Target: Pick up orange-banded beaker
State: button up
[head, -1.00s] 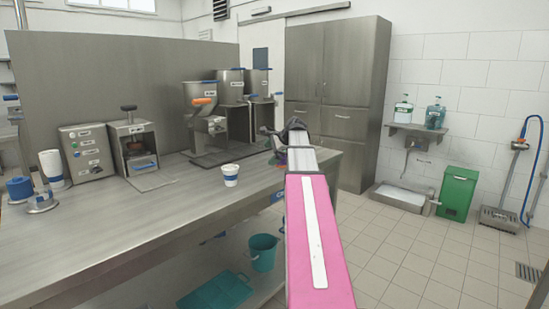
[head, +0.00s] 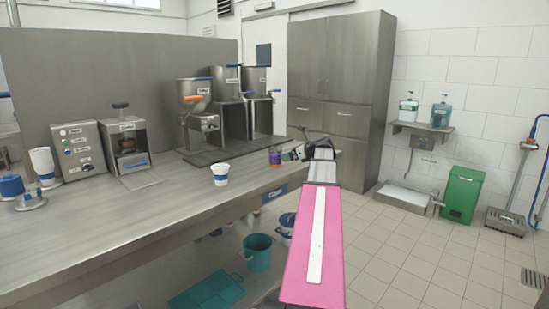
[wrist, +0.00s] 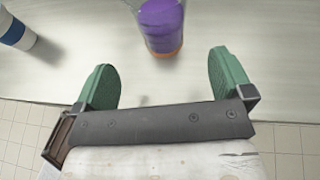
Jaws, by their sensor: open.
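The orange-banded beaker (wrist: 162,27) stands on the steel counter in the wrist view, cut off by the top edge. It is clear, with purple contents and an orange band low down. In the head view the purple beaker (head: 275,157) stands near the counter's right end. My gripper (wrist: 166,75) is open, with its two green fingers apart and nothing between them. The beaker is just beyond the fingertips, roughly centred between them. In the head view my gripper (head: 293,151) is just right of the beaker and partly hidden by my arm.
A white cup with a blue band (head: 220,175) stands on the counter (head: 150,215) left of the beaker; it also shows in the wrist view (wrist: 14,30). Steel dispensers (head: 200,120) stand behind. The counter's front edge is close under my gripper.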

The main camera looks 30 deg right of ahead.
aim_at(279, 157)
jog(key=x, duration=0.8)
jog(key=shift+w+f, duration=0.2)
jog(key=shift+f, duration=0.1)
jog(key=shift+d, duration=0.1)
jog(key=c, duration=1.1)
